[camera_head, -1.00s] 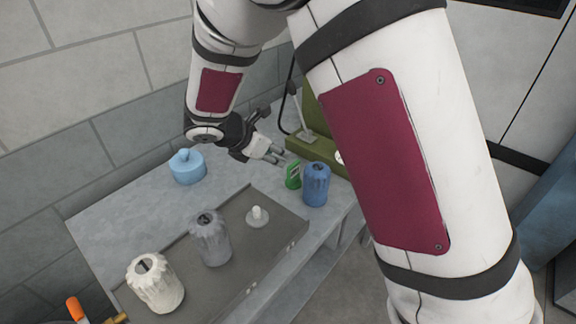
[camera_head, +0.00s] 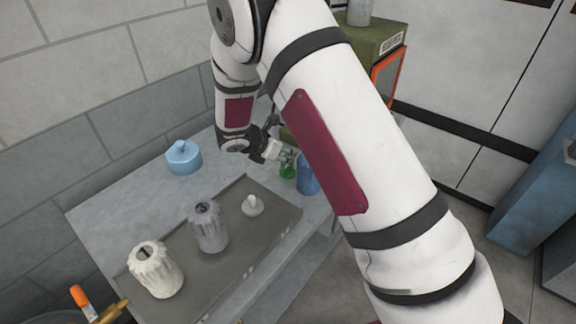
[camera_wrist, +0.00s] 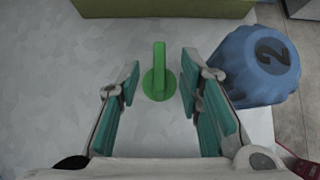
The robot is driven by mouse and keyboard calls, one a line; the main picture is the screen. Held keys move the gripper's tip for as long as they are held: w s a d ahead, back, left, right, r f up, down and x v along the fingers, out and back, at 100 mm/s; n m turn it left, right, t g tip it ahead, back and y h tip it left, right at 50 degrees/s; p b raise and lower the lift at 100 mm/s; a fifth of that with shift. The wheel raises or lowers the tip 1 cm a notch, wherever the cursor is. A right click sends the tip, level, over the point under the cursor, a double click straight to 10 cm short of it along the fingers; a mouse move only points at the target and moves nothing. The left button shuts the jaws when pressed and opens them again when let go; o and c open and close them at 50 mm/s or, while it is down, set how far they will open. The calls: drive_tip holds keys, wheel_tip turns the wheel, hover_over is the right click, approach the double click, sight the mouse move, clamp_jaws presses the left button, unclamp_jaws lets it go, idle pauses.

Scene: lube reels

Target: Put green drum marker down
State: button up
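The green drum marker (camera_wrist: 159,82) has a round base and a narrow raised grip. It stands on the grey table top in the wrist view and also shows in the head view (camera_head: 288,172). My gripper (camera_head: 283,157) is open. In the wrist view my gripper (camera_wrist: 160,72) has one teal-padded finger on each side of the marker, with visible gaps on both sides. A blue drum (camera_wrist: 254,66) marked "2" stands close to the right finger. In the head view this drum (camera_head: 307,180) is partly hidden by my arm.
A dark tray (camera_head: 235,262) holds a white drum (camera_head: 155,270), a grey drum (camera_head: 208,227) and a small pale knobbed piece (camera_head: 252,205). A light blue lidded pot (camera_head: 183,157) stands at the back left. A green box (camera_wrist: 165,7) lies beyond the marker.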

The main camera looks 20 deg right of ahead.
drive_tip(key=x, duration=0.3)
drive_tip(key=shift+w+d, duration=0.1)
clamp_jaws()
